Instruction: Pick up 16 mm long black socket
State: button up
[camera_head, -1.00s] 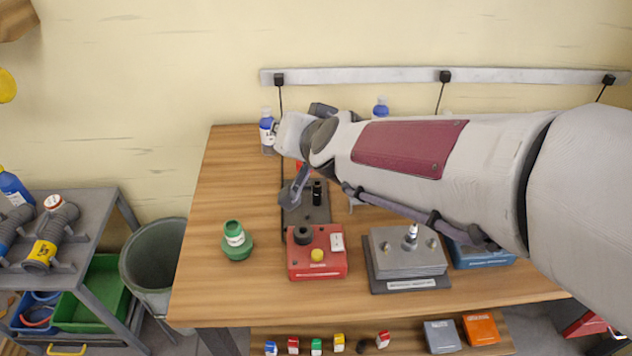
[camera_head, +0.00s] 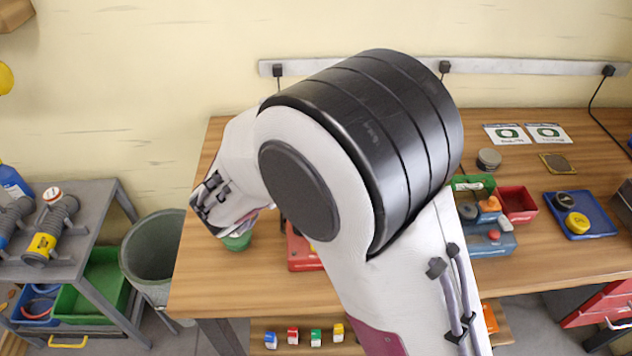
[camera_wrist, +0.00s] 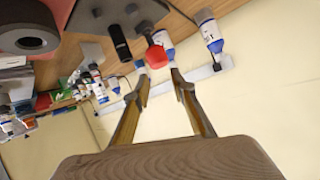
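In the wrist view, a slim black upright cylinder (camera_wrist: 120,42) stands on a grey plate (camera_wrist: 92,22); it looks like the long black socket, but no size marking is readable. My gripper (camera_wrist: 160,80) shows two separated fingers with nothing between them. The fingers point past the cylinder, towards the wall and back table edge, and do not touch it. In the head view my arm covers the cylinder and the plate, and my fingers cannot be made out there.
A red-capped item (camera_wrist: 155,56) is beside the cylinder, and a blue-white bottle (camera_wrist: 210,35) is near the back edge. A red box (camera_head: 303,252) and a green container (camera_head: 238,241) are partly behind my arm. The front-left tabletop (camera_head: 225,285) is clear.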

jog(key=s+f+h, duration=0.2)
jog(key=s+d+f+g+h, duration=0.1)
jog(key=f, duration=0.1)
jog(key=shift+s+f+m, duration=0.1)
jog(key=shift+s+m, duration=0.2)
jog(key=shift+s+d+f+h, duration=0.1)
jog(key=shift+s+f+h, duration=0.1)
jog(key=shift+s+h, duration=0.2)
jog(key=shift+x, duration=1.35)
jog(key=shift+w, duration=0.1)
jog(key=shift+x, duration=2.6)
